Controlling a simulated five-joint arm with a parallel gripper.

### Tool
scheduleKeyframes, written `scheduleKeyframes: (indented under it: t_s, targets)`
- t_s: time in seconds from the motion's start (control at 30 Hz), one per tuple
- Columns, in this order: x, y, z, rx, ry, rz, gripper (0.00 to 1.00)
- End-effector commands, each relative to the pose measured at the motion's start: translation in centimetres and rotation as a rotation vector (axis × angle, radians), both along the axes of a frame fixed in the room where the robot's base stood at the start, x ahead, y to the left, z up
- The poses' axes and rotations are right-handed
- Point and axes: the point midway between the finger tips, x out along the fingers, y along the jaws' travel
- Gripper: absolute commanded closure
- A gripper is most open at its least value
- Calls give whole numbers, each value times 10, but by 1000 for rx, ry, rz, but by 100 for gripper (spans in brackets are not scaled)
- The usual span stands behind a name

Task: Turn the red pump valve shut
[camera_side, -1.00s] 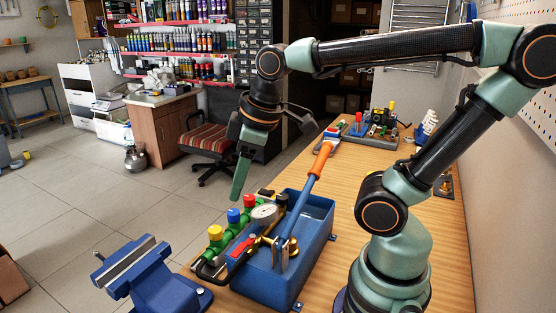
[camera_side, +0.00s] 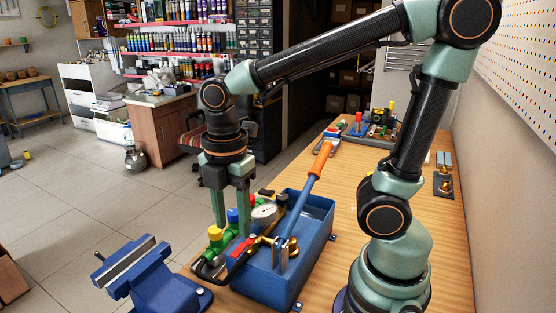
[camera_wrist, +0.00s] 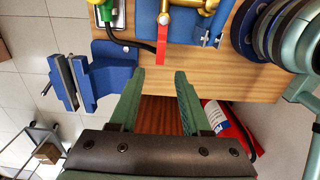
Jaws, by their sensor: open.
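The blue pump tank (camera_side: 318,225) stands on the bench, with an orange-grip handle (camera_side: 322,160), a round gauge (camera_side: 264,212) and brass fittings. The red valve lever (camera_side: 241,247) sits at the pump's front-left side, partly hidden by fittings. In the wrist view the red lever (camera_wrist: 160,45) points down the picture from a brass fitting. My gripper (camera_side: 231,230) is open and points down over the pump's left side, near the lever. In the wrist view my gripper's (camera_wrist: 160,74) empty fingers straddle the lever's line, its free end appearing just beyond the fingertips.
A green manifold with yellow (camera_side: 215,233), blue and red caps lies left of the pump, close to my fingers. A blue vise (camera_side: 153,277) stands at the bench's left front. The bench right of the tank (camera_side: 355,170) is mostly clear.

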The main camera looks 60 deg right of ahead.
Motion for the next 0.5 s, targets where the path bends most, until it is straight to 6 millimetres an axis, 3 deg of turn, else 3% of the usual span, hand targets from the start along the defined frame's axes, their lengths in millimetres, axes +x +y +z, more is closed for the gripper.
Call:
scheduleKeyframes:
  t_s: [0.2,0.5]
  targets:
    - [-2,-1,-39,-1,6,-1,52]
    - [0,0,-59,0,0,-2,52]
